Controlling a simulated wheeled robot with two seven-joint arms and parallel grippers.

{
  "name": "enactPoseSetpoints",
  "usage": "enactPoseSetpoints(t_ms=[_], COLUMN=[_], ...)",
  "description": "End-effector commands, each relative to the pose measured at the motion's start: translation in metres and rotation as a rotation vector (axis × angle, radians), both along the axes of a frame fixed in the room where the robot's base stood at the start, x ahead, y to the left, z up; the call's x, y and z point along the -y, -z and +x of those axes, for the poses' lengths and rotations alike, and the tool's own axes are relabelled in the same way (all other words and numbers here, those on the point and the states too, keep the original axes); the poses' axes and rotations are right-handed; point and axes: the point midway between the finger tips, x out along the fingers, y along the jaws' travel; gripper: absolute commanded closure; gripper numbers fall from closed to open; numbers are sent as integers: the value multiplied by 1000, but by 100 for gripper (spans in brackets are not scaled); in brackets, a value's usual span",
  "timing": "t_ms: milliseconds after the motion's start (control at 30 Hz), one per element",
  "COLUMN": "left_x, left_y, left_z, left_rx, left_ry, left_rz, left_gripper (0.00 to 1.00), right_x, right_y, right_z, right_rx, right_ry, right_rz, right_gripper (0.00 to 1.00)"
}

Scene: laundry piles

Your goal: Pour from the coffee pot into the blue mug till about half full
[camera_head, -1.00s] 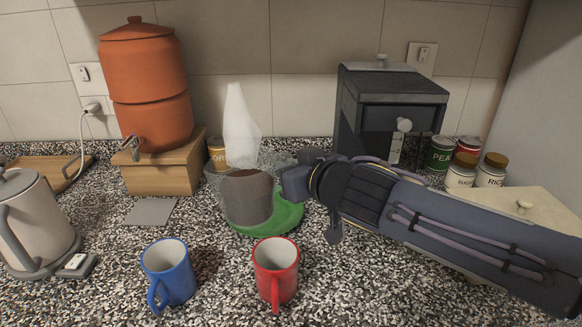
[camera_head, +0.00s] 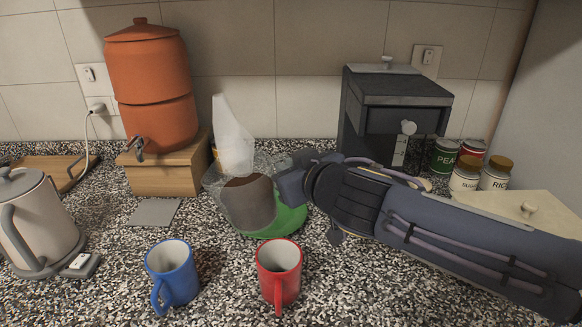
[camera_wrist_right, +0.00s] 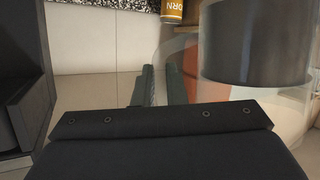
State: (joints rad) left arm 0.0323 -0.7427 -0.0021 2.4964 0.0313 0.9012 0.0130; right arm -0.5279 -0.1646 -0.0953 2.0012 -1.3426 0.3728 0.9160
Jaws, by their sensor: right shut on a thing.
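The right wrist view shows the gripper's fingers (camera_wrist_right: 160,85) beside the pot's dark coffee (camera_wrist_right: 255,50). The blue mug (camera_head: 172,275) stands upright at the front left, its visible inside pale, apart from the pot. My left gripper is not in view.
A red mug (camera_head: 279,270) stands right of the blue mug. A kettle (camera_head: 40,220) is at the left, an orange water dispenser (camera_head: 150,80) on a wooden stand behind. A dark coffee machine (camera_head: 390,110) and several cans are at the back right.

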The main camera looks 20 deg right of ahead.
Motion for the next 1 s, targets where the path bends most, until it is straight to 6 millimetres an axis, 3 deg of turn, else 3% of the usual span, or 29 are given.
enactPoseSetpoints(t_ms=[1000], left_x=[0], left_y=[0], left_z=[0], left_rx=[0], left_ry=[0], left_rz=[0], left_gripper=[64], right_x=[-11], right_y=[-4], right_z=[-2], right_rx=[10], right_ry=[-2], right_rz=[-33], right_gripper=[100])
